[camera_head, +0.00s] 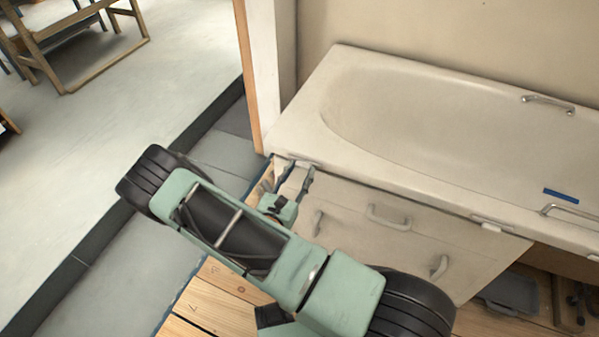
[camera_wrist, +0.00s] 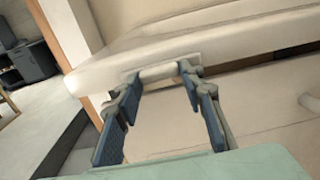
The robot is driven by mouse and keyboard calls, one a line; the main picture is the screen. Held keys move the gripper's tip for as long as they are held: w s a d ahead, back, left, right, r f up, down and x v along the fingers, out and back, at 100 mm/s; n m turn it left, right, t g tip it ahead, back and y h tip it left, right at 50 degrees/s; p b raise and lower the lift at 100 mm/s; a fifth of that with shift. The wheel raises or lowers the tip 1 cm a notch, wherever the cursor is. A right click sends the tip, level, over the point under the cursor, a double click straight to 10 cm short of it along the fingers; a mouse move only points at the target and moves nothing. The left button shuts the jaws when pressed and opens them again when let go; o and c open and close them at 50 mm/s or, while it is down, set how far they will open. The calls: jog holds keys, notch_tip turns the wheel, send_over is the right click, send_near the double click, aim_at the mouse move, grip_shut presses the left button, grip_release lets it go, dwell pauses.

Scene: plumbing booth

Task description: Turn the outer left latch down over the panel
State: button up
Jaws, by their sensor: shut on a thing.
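The outer left latch (camera_wrist: 158,71) is a small pale piece at the underside of the bathtub rim, near its left end. In the wrist view it lies roughly along the rim between my fingertips; it shows small in the head view (camera_head: 303,163). My gripper (camera_wrist: 160,75) is shut on this latch, one finger at each end; it also shows in the head view (camera_head: 297,170). The beige panel (camera_head: 350,240) stands below the rim, partly hidden by my arm. Whether the latch overlaps the panel cannot be told.
The white bathtub (camera_head: 335,155) fills the back right. A second latch (camera_head: 490,226) sits under the rim further right. Handles (camera_head: 388,217) stick out from the panel. A wooden post (camera_head: 252,80) stands close left of the tub. Open floor (camera_head: 150,90) lies beyond.

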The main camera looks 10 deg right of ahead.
jog(key=shift+n, duration=0.3)
jog(key=n+p, duration=0.1)
jog(key=n, duration=0.2)
jog(key=shift+r+n+p, duration=0.1)
jog(key=shift+n+p, duration=0.2)
jog(key=n+p, duration=0.1)
jog(key=n, duration=0.2)
jog(key=shift+d+n, duration=0.15)
jog(key=shift+n, duration=0.15)
jog(key=n+p, duration=0.1)
jog(key=n, duration=0.3)
jog(key=shift+r+n, duration=0.1)
jog(key=shift+n, duration=0.2)
jog(key=shift+s+n+p, duration=0.1)
jog(key=shift+n+p, duration=0.2)
jog(key=shift+n, duration=1.7)
jog(key=shift+d, duration=0.1)
jog(key=o, duration=1.2)
jog(key=shift+c, duration=0.2)
